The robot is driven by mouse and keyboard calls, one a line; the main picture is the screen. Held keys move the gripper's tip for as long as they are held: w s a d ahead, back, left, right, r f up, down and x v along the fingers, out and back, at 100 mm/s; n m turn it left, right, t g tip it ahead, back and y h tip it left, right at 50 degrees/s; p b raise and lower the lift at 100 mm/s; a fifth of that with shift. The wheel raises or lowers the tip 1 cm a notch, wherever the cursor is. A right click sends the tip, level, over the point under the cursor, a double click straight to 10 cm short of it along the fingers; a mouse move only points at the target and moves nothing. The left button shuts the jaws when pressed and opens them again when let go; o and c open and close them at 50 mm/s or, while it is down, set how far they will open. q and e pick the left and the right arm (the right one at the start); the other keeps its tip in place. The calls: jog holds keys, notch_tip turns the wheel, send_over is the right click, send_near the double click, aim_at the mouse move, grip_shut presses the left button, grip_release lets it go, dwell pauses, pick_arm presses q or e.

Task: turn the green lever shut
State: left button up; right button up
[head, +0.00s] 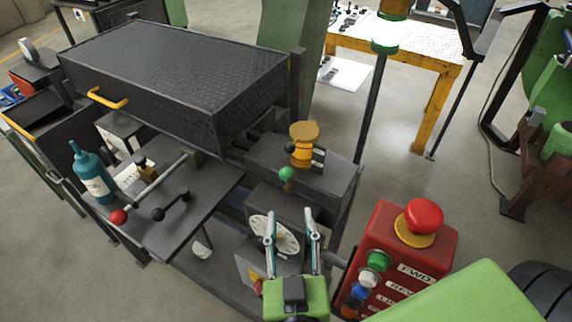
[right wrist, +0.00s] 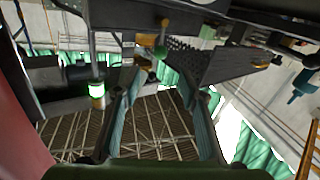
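The green lever shows as a green ball knob (head: 286,174) on a short stem at the front of a dark grey box, below a yellow cylinder. My right gripper (head: 290,214) is in front of and below the knob, its two fingers apart with nothing between them. In the right wrist view, which looks upside down, the green knob (right wrist: 161,51) shows just beyond the open fingertips (right wrist: 160,78), apart from them. Most of the lever's arm and its pivot are hard to make out. My left gripper is not in view.
A round dial (head: 274,236) is behind the right fingers. A red button box (head: 415,235) stands close on the right. Red (head: 118,217) and black (head: 158,214) knobs and a teal bottle (head: 90,172) are on the left. The yellow cylinder (head: 304,135) is above the green knob.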

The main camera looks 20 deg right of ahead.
aim_at(287, 179)
jog(key=p+x, duration=0.7)
jog(key=x, duration=0.4)
jog(key=shift+w+d, duration=0.15)
jog(key=shift+w, duration=0.15)
jog(key=shift+w+d+f, duration=0.1)
jog(key=shift+w+d, duration=0.05)
jog(key=shift+w, duration=0.4)
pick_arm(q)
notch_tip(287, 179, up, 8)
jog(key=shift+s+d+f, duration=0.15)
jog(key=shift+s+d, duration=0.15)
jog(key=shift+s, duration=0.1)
